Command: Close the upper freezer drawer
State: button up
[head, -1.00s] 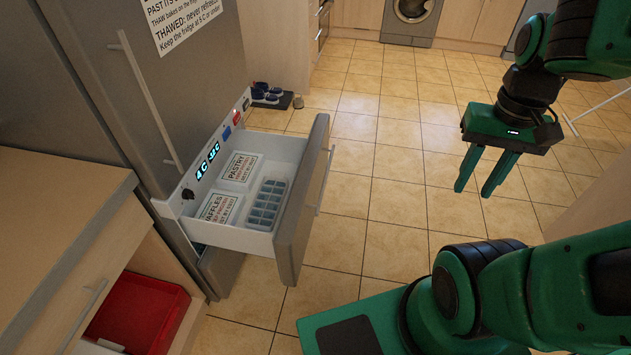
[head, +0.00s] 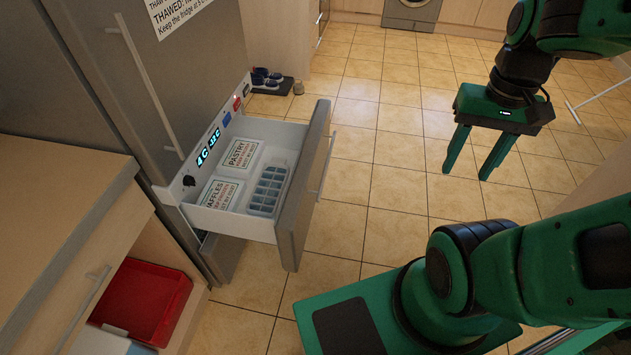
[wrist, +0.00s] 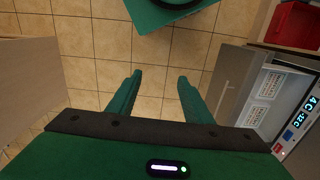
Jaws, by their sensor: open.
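The upper freezer drawer (head: 302,200) is pulled out from the grey fridge-freezer (head: 185,75). It holds a pastry box (head: 240,155), a waffles box (head: 219,194) and a blue ice tray (head: 268,190). Its front carries a bar handle (head: 328,166). In the wrist view the drawer (wrist: 230,84) is at the right. My gripper (head: 468,175) is open and empty, to the right of the drawer and apart from it. Its fingers point down over the floor in the wrist view (wrist: 160,85).
A lower drawer (head: 222,256) also sticks out a little beneath. A red bin (head: 145,302) is in an open compartment at bottom left. Shoes (head: 266,78) sit on a mat beyond the freezer. Tiled floor (head: 385,180) between drawer and gripper is clear.

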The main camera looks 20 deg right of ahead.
jog(key=shift+s+r, duration=0.15)
jog(key=shift+s, duration=0.2)
jog(key=c, duration=1)
jog(key=w+f, duration=0.2)
jog(key=w, duration=0.2)
jog(key=w+f+n+t, duration=0.1)
jog(key=w+f, duration=0.1)
jog(key=w, duration=0.3)
jog(key=w+f+n+t, duration=0.1)
jog(key=w+f, duration=0.1)
jog(key=w, duration=0.3)
jog(key=shift+w+a+f, duration=0.15)
jog(key=shift+a+f, duration=0.05)
grip_shut()
jog(key=t+y, duration=0.2)
jog(key=t, duration=0.3)
send_near(319, 146)
jog(key=d+f, duration=0.3)
jog(key=f, duration=0.1)
jog(key=shift+w+a, duration=1.45)
jog(key=shift+a, duration=0.15)
